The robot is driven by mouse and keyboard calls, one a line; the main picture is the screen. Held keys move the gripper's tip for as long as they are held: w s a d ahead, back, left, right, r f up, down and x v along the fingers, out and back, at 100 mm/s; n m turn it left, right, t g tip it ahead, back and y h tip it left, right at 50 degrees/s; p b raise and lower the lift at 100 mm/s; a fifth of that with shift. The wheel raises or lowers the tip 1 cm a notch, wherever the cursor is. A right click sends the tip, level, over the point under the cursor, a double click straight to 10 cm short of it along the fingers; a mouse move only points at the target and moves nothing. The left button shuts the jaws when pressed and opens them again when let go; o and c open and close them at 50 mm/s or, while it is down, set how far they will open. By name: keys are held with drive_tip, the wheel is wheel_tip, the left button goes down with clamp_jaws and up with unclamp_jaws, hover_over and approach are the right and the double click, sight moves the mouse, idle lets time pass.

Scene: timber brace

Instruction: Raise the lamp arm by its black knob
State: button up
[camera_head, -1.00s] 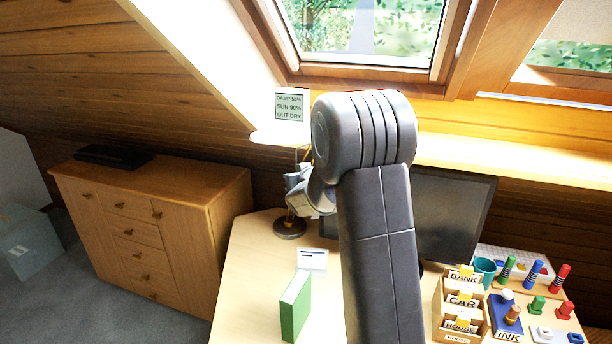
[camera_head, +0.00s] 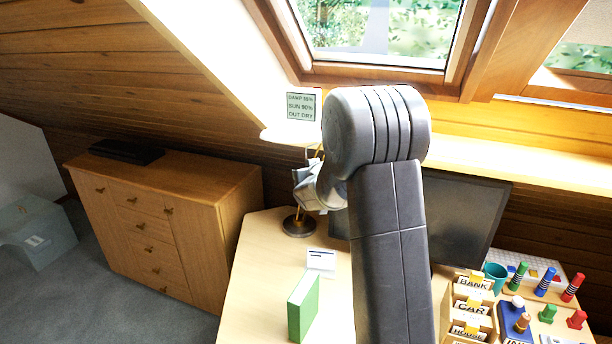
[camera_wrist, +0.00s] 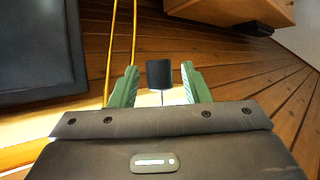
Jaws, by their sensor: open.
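The black knob (camera_wrist: 158,74) sits between my gripper's two green fingers in the wrist view, with a visible space on each side. My gripper (camera_wrist: 159,66) is open around it, and I cannot tell whether anything touches. Thin brass rods of the lamp arm (camera_wrist: 121,45) run up just left of the knob. In the head view the lamp's round dark base (camera_head: 299,224) stands on the desk. My gripper (camera_head: 308,185) is above it, partly behind my arm. The knob and most of the lamp arm are hidden there.
A dark monitor (camera_head: 465,215) stands right of my arm and also fills the wrist view's left side (camera_wrist: 40,45). A green book (camera_head: 303,308) stands on the desk (camera_head: 262,262). Card boxes (camera_head: 468,308) and coloured pegs are at the right. A wooden cabinet (camera_head: 165,215) is left.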

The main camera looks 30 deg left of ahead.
drive_tip(key=v, duration=1.3)
drive_tip(key=shift+d+p, duration=0.35)
drive_tip(key=shift+s+r, duration=0.1)
drive_tip(key=shift+r, duration=0.05)
drive_tip(key=x, duration=1.3)
drive_tip(key=shift+a+f+b, duration=0.25)
drive_tip(key=shift+a+b, duration=0.05)
drive_tip(key=shift+a, duration=0.05)
drive_tip(key=shift+w+f, duration=0.15)
drive_tip(key=shift+w, duration=0.05)
drive_tip(key=shift+s, duration=0.1)
drive_tip(key=shift+d, duration=0.1)
